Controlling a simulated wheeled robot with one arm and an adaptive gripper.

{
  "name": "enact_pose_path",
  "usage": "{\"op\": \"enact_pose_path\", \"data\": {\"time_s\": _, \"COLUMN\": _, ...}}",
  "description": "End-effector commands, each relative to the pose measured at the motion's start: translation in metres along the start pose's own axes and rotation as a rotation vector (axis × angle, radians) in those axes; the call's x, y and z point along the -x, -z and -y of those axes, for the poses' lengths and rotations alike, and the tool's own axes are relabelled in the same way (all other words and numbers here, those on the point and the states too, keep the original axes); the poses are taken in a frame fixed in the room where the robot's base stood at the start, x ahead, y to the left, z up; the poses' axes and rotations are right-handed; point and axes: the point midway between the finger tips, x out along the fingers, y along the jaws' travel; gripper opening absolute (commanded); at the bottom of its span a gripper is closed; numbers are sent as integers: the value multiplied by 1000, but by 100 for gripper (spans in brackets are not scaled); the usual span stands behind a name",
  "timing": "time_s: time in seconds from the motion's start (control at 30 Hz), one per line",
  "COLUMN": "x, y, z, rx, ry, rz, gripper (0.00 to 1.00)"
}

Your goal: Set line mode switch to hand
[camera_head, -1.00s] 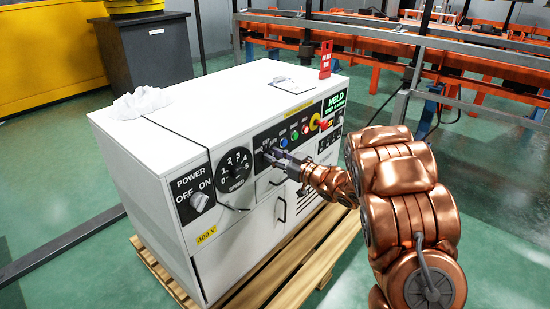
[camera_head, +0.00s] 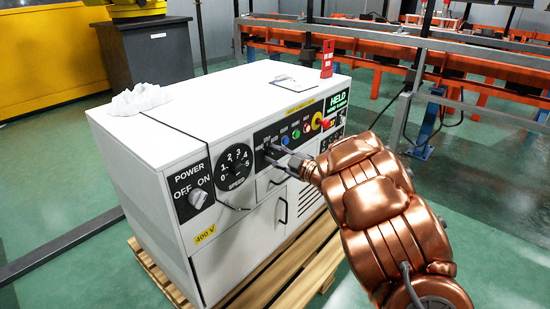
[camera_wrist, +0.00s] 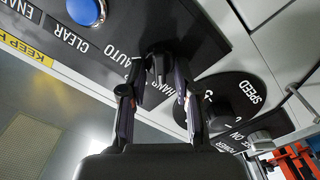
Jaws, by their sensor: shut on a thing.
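The line mode switch (camera_wrist: 158,64) is a small black knob on the dark control panel, with AUTO and partly covered HAND lettering around it in the wrist view. My gripper (camera_wrist: 157,82) has a finger on each side of the knob and is shut on it. In the head view, my gripper (camera_head: 273,157) reaches the panel of the white cabinet (camera_head: 215,95) from the right and hides most of the switch. Which label the knob points to is unclear.
The speed dial (camera_head: 235,168) and power switch (camera_head: 198,198) lie left of the gripper. Blue, green and red buttons and a yellow-ringed red stop button (camera_head: 318,121) lie right. A green display (camera_head: 337,100) reads HELD. Door handles (camera_head: 283,211) stick out below.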

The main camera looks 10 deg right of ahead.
Motion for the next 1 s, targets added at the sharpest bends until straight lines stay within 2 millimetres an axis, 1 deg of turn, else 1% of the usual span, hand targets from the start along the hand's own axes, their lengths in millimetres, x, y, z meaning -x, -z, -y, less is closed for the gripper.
{"op": "enact_pose_path", "data": {"time_s": 0.53, "x": -1, "y": 2, "z": 1, "rx": 28, "ry": 3, "rz": -4, "gripper": 0}}
{"op": "enact_pose_path", "data": {"time_s": 0.57, "x": -1, "y": 2, "z": 1, "rx": 28, "ry": 3, "rz": -4, "gripper": 32}}
{"op": "enact_pose_path", "data": {"time_s": 0.6, "x": -1, "y": 2, "z": 1, "rx": 28, "ry": 3, "rz": -4, "gripper": 37}}
{"op": "enact_pose_path", "data": {"time_s": 0.8, "x": 0, "y": 1, "z": 0, "rx": 27, "ry": 2, "rz": -2, "gripper": 57}}
{"op": "enact_pose_path", "data": {"time_s": 1.0, "x": 0, "y": 0, "z": 0, "rx": 26, "ry": 1, "rz": -1, "gripper": 57}}
